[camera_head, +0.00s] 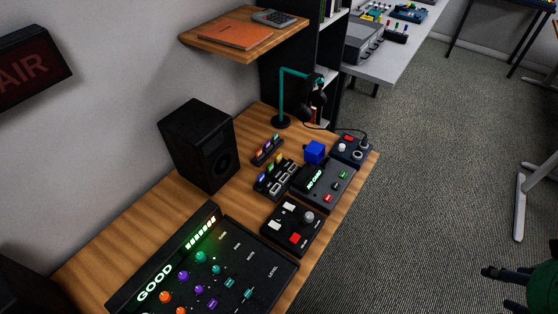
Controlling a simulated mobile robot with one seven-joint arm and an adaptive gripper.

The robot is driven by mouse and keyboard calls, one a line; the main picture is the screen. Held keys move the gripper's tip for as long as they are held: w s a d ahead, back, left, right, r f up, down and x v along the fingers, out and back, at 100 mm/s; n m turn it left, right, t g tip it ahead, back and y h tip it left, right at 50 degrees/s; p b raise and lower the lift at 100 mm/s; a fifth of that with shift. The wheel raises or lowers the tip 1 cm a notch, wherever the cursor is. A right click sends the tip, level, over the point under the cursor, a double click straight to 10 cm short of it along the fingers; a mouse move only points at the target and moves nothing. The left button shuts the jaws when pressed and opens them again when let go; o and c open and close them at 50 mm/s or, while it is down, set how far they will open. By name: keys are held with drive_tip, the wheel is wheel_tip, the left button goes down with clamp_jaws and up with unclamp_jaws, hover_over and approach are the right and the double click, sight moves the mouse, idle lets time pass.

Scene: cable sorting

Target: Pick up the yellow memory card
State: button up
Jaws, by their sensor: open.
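A small yellow memory card (279,158) stands in the far end of a black card holder (262,188) on the wooden desk. Other coloured cards stand in a row beside it. The card is tiny in this view, and its lower part is hidden in the holder. My gripper (498,288) is at the lower right edge, open, over the carpet and well apart from the desk and the card. I see nothing between its fingers. Part of it is cut off by the frame.
A smaller card rack (267,150) stands behind the holder. A speaker (203,145) and headphone stand (282,100) rise behind. The carpet (420,190) is clear.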

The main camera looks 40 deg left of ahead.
idle(0.3)
drive_tip(key=w+a+r+g+p, duration=0.1)
drive_tip(key=w+a+r, duration=0.15)
drive_tip(key=w, duration=0.25)
drive_tip(key=w+a+r+y+p, duration=0.1)
drive_tip(key=w+a+r+p, duration=0.1)
drive_tip(key=w+a, duration=0.3)
drive_tip(key=w+a+r+g+p, duration=0.1)
drive_tip(key=w+a+r, duration=0.15)
drive_tip(key=w, duration=0.35)
drive_tip(key=w+a+f+g+p, duration=0.1)
drive_tip(key=w+a+f+p, duration=0.1)
drive_tip(key=w+a, duration=0.6)
drive_tip(key=w+a+f+p, duration=0.1)
drive_tip(key=w+a+p, duration=0.2)
drive_tip(key=w+a, duration=0.5)
drive_tip(key=w+a+f+g+p, duration=0.1)
drive_tip(key=w+a+f+p, duration=0.1)
drive_tip(key=a+f, duration=0.65)
drive_tip(key=w+a+f+g+p, duration=0.1)
drive_tip(key=a+f, duration=0.2)
drive_tip(key=a, duration=1.1)
drive_tip(key=s+a+f+p, duration=0.2)
drive_tip(key=a+f, duration=0.6)
drive_tip(key=a, duration=0.1)
drive_tip(key=s+a+f+h+p, duration=0.1)
drive_tip(key=s+a+f+p, duration=0.1)
drive_tip(key=a+f, duration=0.7)
drive_tip(key=shift+s+g, duration=0.25)
drive_tip(key=shift+g, duration=0.05)
